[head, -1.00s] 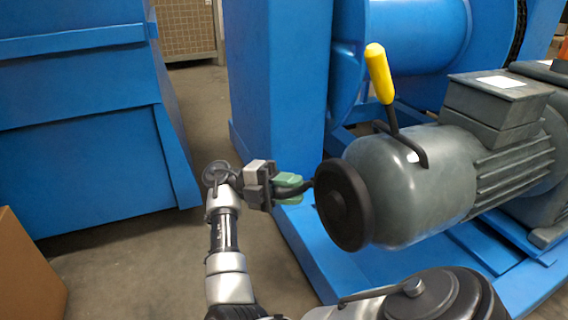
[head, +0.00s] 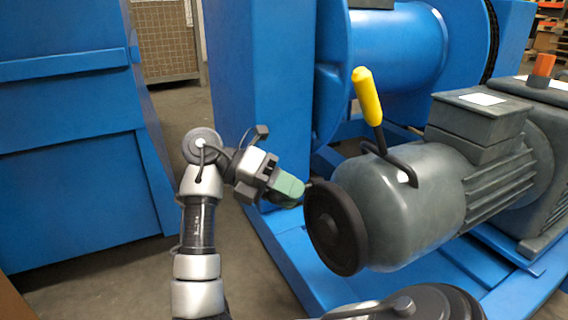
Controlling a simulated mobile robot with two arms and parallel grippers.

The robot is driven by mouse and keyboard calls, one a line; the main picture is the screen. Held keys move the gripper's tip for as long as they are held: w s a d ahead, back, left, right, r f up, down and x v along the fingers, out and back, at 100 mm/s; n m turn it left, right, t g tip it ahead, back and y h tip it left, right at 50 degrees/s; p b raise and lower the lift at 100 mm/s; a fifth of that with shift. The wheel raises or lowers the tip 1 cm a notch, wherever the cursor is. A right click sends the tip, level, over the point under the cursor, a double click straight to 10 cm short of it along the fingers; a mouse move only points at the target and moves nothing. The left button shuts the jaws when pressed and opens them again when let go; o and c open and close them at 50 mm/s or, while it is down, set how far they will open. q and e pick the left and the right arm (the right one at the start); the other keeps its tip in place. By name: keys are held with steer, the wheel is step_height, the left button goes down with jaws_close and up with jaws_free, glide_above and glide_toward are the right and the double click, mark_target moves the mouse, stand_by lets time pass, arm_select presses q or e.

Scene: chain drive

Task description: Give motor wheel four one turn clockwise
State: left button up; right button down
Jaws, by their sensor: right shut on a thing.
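The motor wheel (head: 337,230) is a black disc on the near left end of a grey motor (head: 412,205). My right gripper (head: 292,189) has green fingertips and is at the upper left of the wheel. It is shut on a small dark handle at the wheel's face; the fingers hide most of the handle. A yellow-gripped lever (head: 368,97) stands up from a bent black bracket on the motor. No number on the wheel is visible. My left gripper is not in view.
A blue machine frame (head: 262,110) with a large drum (head: 398,50) stands behind the motor. A blue cabinet (head: 75,130) stands at the left. Grey floor shows between cabinet and frame. An orange part (head: 543,65) stands at the far right.

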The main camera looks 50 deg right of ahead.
steer(key=shift+s+a+r+m+t, duration=0.25)
steer(key=shift+s+r+m+t, duration=0.1)
steer(key=shift+s+m+t, duration=0.3)
steer(key=shift+s+a+r+m+t, duration=0.25)
steer(key=shift+s+r+m+t, duration=0.15)
steer(key=shift+t, duration=0.45)
steer(key=c, duration=0.9)
jaws_free()
